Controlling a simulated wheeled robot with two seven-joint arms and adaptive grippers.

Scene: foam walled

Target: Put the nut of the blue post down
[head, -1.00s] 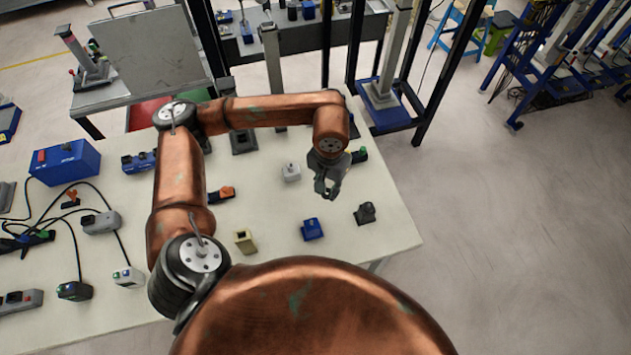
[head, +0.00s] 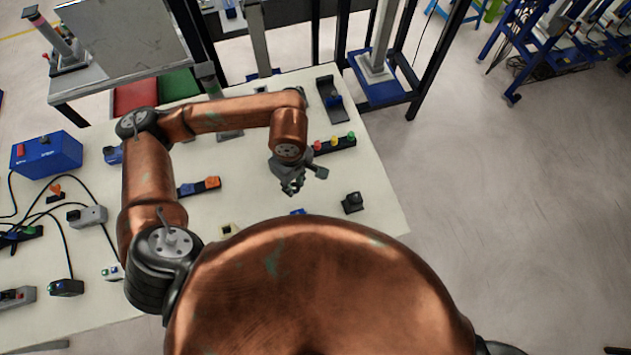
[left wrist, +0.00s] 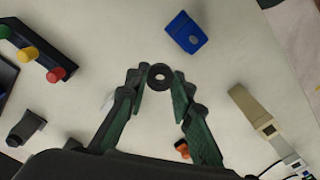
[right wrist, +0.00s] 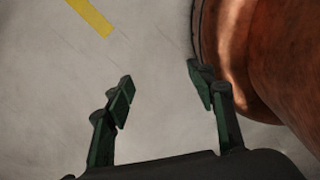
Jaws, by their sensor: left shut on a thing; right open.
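My left gripper (head: 292,188) hangs over the table, right of its middle. It is shut on the nut (left wrist: 159,76), a small dark ring seen between its fingertips in the left wrist view. The blue post (left wrist: 187,32) shows above the nut in that view as a small blue block with a dark end, apart from the fingers. In the head view, only a sliver of the blue post (head: 298,212) shows above my copper body. My right gripper (right wrist: 160,88) is open and empty, over bare floor beside my copper body.
A black block (head: 352,202) stands near the table's right edge. A box with red, yellow and green buttons (head: 335,145) lies beyond the left gripper. A cream block (left wrist: 255,112) and an orange part (left wrist: 182,149) are nearby. Bare tabletop lies between them.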

